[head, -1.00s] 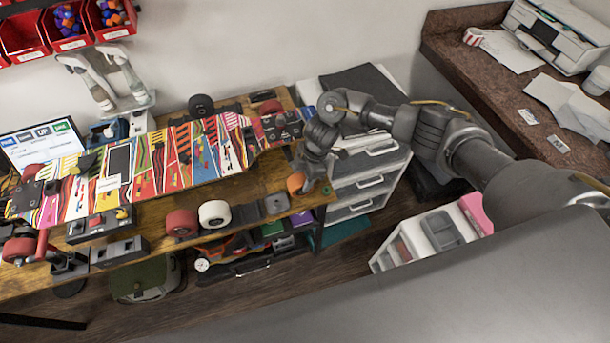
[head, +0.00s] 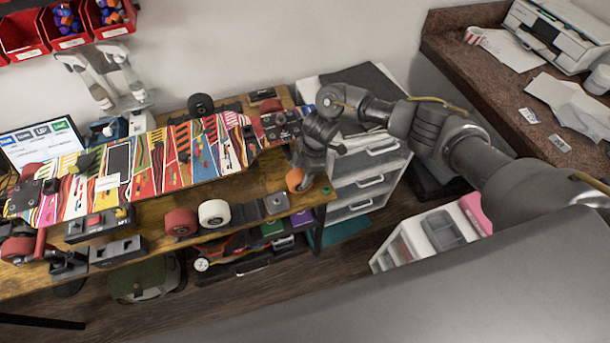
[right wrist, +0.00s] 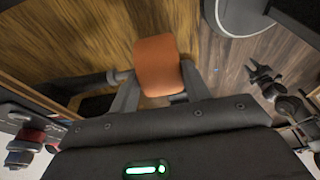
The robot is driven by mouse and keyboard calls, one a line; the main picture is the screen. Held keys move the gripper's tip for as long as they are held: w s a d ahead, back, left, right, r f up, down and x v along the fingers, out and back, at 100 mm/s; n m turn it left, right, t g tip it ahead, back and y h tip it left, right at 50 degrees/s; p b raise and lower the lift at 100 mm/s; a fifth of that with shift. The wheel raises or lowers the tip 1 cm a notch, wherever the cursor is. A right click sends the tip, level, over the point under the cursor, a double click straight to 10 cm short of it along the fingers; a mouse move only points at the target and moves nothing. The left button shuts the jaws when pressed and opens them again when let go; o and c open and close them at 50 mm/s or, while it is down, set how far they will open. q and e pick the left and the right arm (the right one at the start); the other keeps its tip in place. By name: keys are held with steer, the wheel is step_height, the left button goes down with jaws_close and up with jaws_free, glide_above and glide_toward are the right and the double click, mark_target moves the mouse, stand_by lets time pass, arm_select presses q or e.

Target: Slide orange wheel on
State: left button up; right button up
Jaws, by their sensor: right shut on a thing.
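The orange wheel (head: 296,179) is in my right gripper (head: 304,182), near the right front corner of the wooden workbench (head: 250,191). In the right wrist view the orange wheel (right wrist: 158,65) sits between the two fingers of my right gripper (right wrist: 155,85), which is shut on it. The colourful skateboard deck (head: 205,150) lies bottom up along the bench, left of the gripper. A dark truck (head: 283,122) is at its right end, partly hidden behind my wrist; I cannot make out its bare axle clearly. My left gripper is not in view.
A red wheel (head: 181,222) and a white wheel (head: 214,213) stand at the bench's front edge. A black wheel (head: 200,105) is behind the deck. A white drawer unit (head: 368,178) stands right of the bench. Spray bottles (head: 98,88) hang at the back left.

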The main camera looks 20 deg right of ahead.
steer(key=shift+w+a+b, duration=0.1)
steer(key=shift+w+b, duration=0.45)
steer(key=shift+w, duration=0.35)
steer(key=shift+p, duration=0.3)
stand_by(0.5)
stand_by(0.3)
steer(key=shift+w+f+b, duration=0.1)
steer(key=shift+w+b, duration=0.2)
steer(key=shift+b, duration=0.15)
steer(key=shift+w+b, duration=0.45)
steer(key=shift+w, duration=0.15)
steer(key=shift+p, duration=0.3)
steer(key=shift+w, duration=0.1)
stand_by(0.7)
